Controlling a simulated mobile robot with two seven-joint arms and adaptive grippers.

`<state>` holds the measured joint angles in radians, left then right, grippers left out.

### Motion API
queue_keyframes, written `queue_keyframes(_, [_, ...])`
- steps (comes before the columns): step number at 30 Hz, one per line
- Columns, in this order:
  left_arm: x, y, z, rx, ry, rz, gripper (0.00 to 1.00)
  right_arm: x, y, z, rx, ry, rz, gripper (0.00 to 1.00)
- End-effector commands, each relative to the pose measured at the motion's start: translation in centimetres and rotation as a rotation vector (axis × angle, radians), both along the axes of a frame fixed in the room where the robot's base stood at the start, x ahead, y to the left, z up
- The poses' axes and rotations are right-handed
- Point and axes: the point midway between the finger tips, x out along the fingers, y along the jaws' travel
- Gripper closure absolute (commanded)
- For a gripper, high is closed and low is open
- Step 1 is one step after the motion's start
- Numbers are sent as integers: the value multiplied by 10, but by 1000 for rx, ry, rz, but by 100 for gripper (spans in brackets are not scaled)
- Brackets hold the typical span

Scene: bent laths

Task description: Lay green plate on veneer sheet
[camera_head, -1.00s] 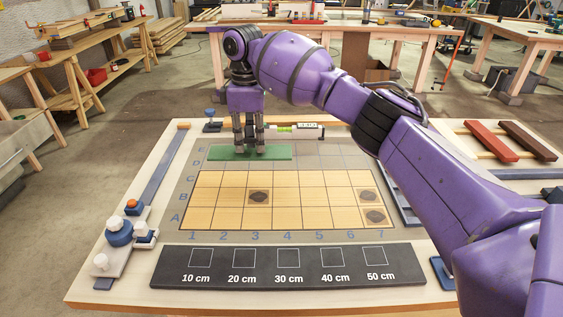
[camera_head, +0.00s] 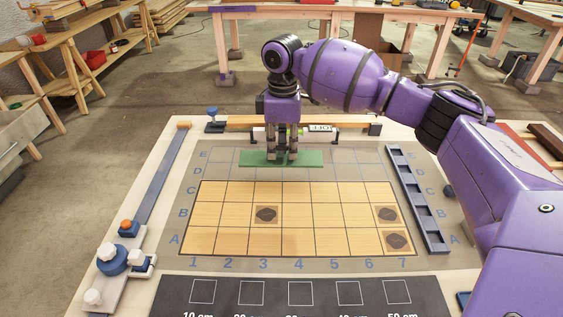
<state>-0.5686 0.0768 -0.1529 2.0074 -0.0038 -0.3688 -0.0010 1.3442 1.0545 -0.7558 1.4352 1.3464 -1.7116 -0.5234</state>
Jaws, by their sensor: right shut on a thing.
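The green plate (camera_head: 252,159) is a flat, long strip lying crosswise over the grey grid behind the veneer sheet. The veneer sheet (camera_head: 328,192) is pale yellow wood with grid lines and covers rows A to C; it has dark knots in a few cells. My right gripper (camera_head: 284,159) points straight down and is shut on the plate near its middle. The plate is clear of the sheet's back edge in the picture; I cannot tell whether it touches the board. My left gripper is not in view.
A spirit level (camera_head: 320,130) stands behind the plate. A dark slotted rack (camera_head: 417,200) lies right of the grid. Blue and white clamps (camera_head: 112,260) stand at the left front, and a black panel with squares (camera_head: 275,291) lies in front. My right arm covers the right side.

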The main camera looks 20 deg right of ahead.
Motion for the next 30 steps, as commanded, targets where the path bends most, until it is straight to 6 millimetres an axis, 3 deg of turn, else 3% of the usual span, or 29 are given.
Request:
queue_keyframes(3, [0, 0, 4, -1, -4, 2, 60, -20, -11, -25, -3, 6, 0, 100])
queue_keyframes(7, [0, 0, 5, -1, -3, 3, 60, -32, -18, -43, -1, 5, -1, 100])
queue_keyframes(16, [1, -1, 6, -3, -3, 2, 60, -46, -26, -63, -1, 6, -2, 100])
queue_keyframes(21, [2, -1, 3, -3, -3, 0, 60, -45, -24, -90, 0, 7, 0, 100])
queue_keyframes(30, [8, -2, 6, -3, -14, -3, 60, -44, -24, -92, -1, 3, 0, 100])
